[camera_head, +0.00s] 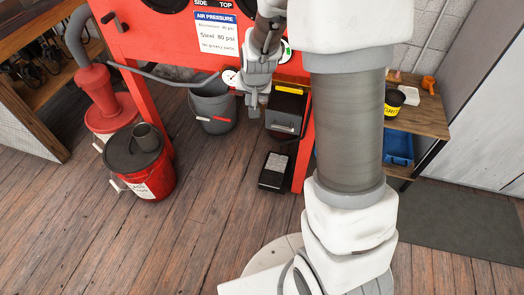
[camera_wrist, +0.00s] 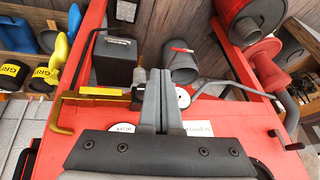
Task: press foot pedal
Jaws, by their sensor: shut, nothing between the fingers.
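The foot pedal (camera_head: 274,170) is a small black unit with a pale patch on top. It lies on the wood floor in front of the red cabinet, beside its right front leg. My gripper (camera_head: 253,108) points down in front of the cabinet, well above the floor and up-left of the pedal in the head view. Its two grey fingers (camera_wrist: 152,75) are together, with nothing seen between them. I cannot make out the pedal in the wrist view; the fingers may cover it.
A grey bucket (camera_head: 213,105) and a black box (camera_head: 287,108) are close to my gripper. The red cabinet leg (camera_head: 304,155) stands right of the pedal. A red bucket (camera_head: 148,172) stands at left. The floor in front of the pedal is clear.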

